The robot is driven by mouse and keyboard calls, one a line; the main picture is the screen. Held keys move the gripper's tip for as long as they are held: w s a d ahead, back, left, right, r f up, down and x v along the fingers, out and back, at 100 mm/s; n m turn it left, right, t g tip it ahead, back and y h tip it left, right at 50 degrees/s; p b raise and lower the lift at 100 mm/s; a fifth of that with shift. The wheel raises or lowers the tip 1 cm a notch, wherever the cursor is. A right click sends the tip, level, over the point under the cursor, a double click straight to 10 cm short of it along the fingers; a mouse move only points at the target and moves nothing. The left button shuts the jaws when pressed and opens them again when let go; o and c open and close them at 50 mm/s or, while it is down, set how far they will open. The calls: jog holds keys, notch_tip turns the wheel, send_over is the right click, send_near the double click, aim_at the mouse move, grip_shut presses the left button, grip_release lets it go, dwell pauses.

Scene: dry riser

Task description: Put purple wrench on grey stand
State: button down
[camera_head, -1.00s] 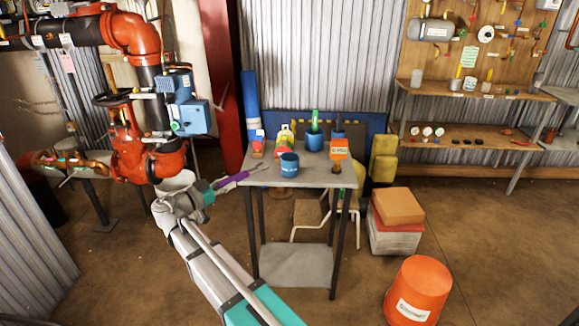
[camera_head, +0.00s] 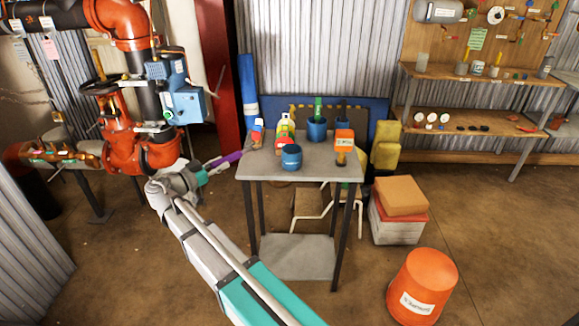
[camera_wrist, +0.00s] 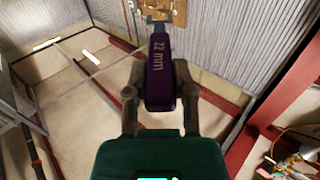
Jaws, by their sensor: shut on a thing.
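My gripper (camera_wrist: 160,95) is shut on the purple wrench (camera_wrist: 160,62), which is marked "22 mm" in the wrist view. In the head view the purple wrench (camera_head: 222,160) sticks out of my gripper (camera_head: 205,173), pointing right toward the table. Its far end is hard to make out against the table edge. The grey stand is likely the grey table (camera_head: 262,168) with dark legs and a lower shelf. The wrench is just left of its top, and I cannot tell whether they touch.
On the grey table stand blue cups (camera_head: 291,158), bottles (camera_head: 284,128) and an orange-labelled tool (camera_head: 344,143). Red pipework with a blue box (camera_head: 187,104) is at left. An orange bucket (camera_head: 421,285) and stacked boxes (camera_head: 397,215) are at right. Wooden shelves (camera_head: 475,120) stand behind.

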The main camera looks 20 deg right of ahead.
jog(key=shift+w+d, duration=0.1)
jog(key=shift+d, duration=0.15)
jog(key=b, duration=0.5)
send_over(244, 173)
jog(key=s+a, duration=0.3)
notch_tip(244, 173, down, 5)
jog(key=w+f+b, duration=0.1)
jog(key=d+f+b, duration=0.1)
jog(key=w+d+f+b, duration=0.1)
jog(key=f+b, duration=0.1)
jog(key=shift+w+d, duration=0.15)
jog(key=shift+w, duration=0.2)
jog(key=shift+w+d+f+b, duration=0.2)
jog(key=shift+w+f+b, duration=0.2)
jog(key=shift+f+b, duration=1.6)
jog(key=shift+b, duration=0.05)
jog(key=shift+f, duration=0.2)
jog(key=shift+s+f+b, duration=0.2)
jog(key=shift+b, duration=0.25)
